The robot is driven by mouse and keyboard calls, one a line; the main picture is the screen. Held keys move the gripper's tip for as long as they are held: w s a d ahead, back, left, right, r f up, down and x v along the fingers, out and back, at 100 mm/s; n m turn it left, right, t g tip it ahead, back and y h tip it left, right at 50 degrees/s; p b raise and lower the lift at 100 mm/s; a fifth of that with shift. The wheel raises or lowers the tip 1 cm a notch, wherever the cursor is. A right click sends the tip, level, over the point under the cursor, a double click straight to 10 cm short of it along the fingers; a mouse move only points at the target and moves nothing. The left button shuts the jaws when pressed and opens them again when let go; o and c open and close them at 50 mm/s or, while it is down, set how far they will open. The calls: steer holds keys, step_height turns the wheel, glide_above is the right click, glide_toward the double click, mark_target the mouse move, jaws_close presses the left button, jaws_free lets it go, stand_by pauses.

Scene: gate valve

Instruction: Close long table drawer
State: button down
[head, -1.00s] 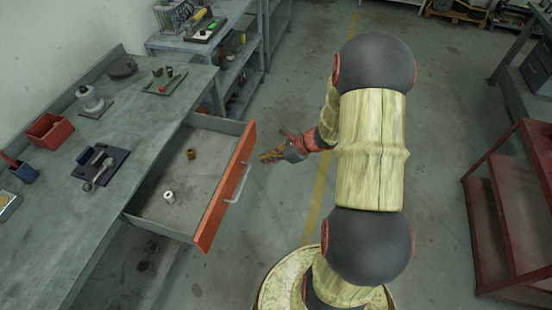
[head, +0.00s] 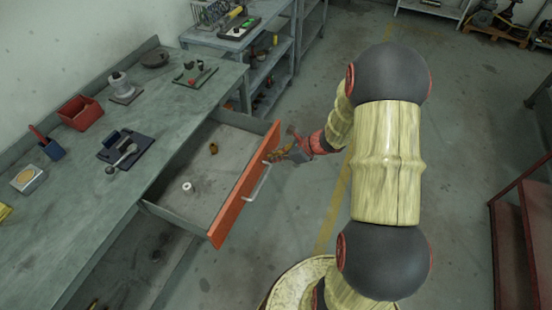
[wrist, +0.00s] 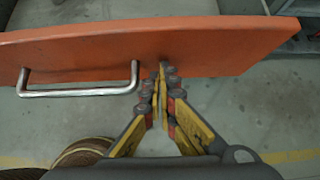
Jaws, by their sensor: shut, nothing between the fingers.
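The long table (head: 85,200) stands at the left with its drawer pulled out. The drawer has an orange front (head: 235,205) and a grey tray (head: 212,175). A silver bar handle (head: 257,184) is on the front. In the wrist view the orange front (wrist: 105,48) spans the top, with the handle (wrist: 78,92) to the left of my fingers. My gripper (head: 272,158) is at the drawer front, near the handle's far end. It also shows in the wrist view (wrist: 160,75), shut and empty, its tips at the front's face; contact cannot be told for certain.
A white cylinder (head: 188,188) and a small brown part (head: 213,148) lie in the drawer. A red bin (head: 80,112) and several tools are on the tabletop. A red cart (head: 512,235) stands at right. Floor between is clear.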

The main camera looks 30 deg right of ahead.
steer(key=p, duration=0.2)
glide_toward(212, 136)
steer(key=a, duration=0.1)
steer(key=a+f, duration=0.1)
steer(key=a, duration=0.3)
steer(key=shift+f, duration=0.4)
steer(key=shift+w, duration=0.15)
steer(key=shift+a+r, duration=0.1)
